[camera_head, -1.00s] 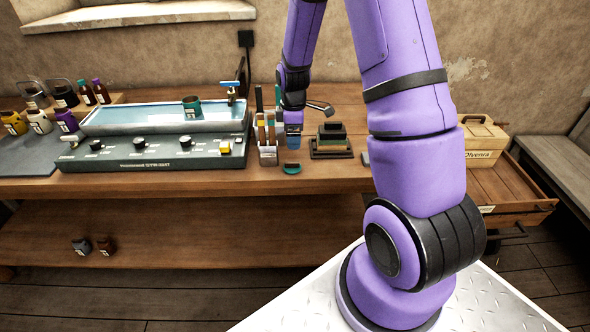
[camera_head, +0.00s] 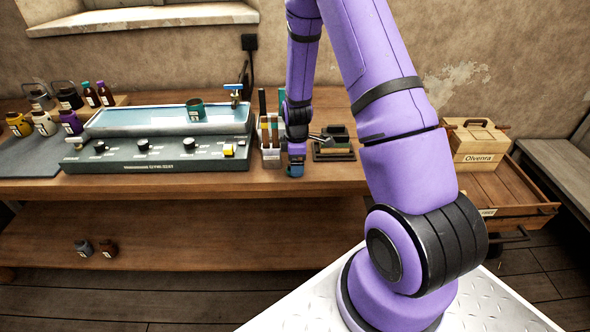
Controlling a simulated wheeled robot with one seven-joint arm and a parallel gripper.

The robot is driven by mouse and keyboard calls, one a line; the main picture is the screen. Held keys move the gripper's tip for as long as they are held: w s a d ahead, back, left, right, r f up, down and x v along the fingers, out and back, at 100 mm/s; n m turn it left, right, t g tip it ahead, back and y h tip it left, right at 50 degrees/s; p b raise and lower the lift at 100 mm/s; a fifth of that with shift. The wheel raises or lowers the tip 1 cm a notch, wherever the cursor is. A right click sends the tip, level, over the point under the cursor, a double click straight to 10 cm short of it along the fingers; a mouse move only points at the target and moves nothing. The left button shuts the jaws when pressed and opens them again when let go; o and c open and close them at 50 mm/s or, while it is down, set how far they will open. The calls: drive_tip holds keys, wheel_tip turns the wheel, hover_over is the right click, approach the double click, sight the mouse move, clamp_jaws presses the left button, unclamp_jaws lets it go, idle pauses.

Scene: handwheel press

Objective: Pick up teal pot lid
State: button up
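My gripper (camera_head: 295,172) points down at the front edge of the workbench, just right of the tool holder. It is over the spot where the teal lid lay, and the lid cannot be made out now. The fingers are too small and covered to show whether they are open, or whether they touch the lid. A teal pot (camera_head: 195,109) with a pale label stands in the blue-topped water bath (camera_head: 160,122) to the left.
A holder with brushes or tools (camera_head: 271,155) stands close to the left of my gripper. A dark press-like block (camera_head: 335,146) stands close to the right. A wooden box (camera_head: 478,146) is farther right, above an open drawer (camera_head: 505,190). Several bottles (camera_head: 45,122) stand at the far left.

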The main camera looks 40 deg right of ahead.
drive_tip(key=shift+f, duration=1.2)
drive_tip(key=c, duration=0.9)
drive_tip(key=shift+c, duration=0.2)
drive_tip(key=shift+r, duration=0.2)
